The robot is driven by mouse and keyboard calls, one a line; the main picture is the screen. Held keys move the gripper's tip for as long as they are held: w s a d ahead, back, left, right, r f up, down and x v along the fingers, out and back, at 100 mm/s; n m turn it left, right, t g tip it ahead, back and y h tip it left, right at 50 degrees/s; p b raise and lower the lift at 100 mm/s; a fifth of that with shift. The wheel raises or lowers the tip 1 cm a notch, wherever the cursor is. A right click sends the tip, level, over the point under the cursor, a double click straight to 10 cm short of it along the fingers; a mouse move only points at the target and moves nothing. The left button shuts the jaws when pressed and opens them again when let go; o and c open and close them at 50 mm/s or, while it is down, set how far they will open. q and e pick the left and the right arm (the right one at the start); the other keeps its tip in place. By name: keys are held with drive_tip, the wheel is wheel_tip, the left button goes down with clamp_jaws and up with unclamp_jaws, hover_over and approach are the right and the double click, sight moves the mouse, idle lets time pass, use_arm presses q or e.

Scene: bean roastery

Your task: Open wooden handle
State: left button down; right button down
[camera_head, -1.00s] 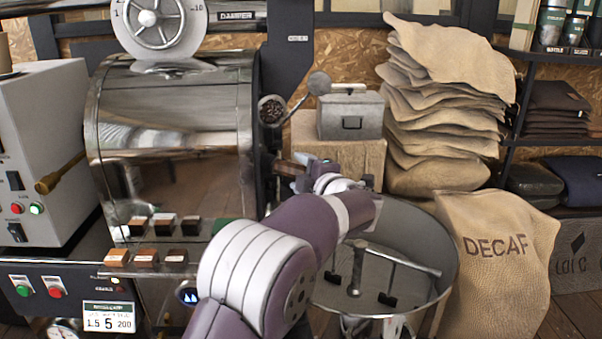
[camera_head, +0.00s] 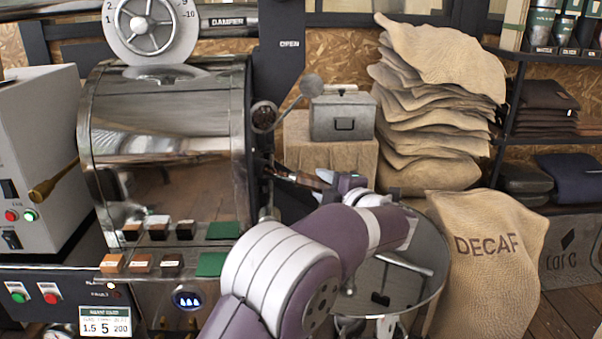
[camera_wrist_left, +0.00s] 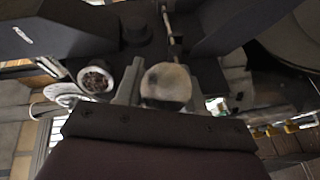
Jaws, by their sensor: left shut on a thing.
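The wooden handle (camera_head: 310,180) is a brown grip on a dark bar at the right side of the roaster drum's front. The bar slants out to the right over the round cooling tray (camera_head: 437,285). My left gripper (camera_head: 340,182) is at the outer end of the handle, shut on it; my own arm and wrist hide part of the fingers. In the left wrist view a pale round knob (camera_wrist_left: 167,85) shows end-on between the two fingers of my left gripper (camera_wrist_left: 168,88). My right gripper is not in view.
The steel roaster drum (camera_head: 165,150) stands left, with small sample blocks before it. A grey metal box (camera_head: 342,116), stacked sacks (camera_head: 435,110) and a DECAF sack (camera_head: 490,255) stand right.

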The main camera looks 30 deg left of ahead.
use_arm(q)
drive_tip(key=shift+d, duration=1.5)
drive_tip(key=c, duration=0.8)
unclamp_jaws()
drive_tip(key=v, duration=1.2)
drive_tip(key=shift+s+d, duration=0.2)
drive_tip(key=shift+d, duration=0.05)
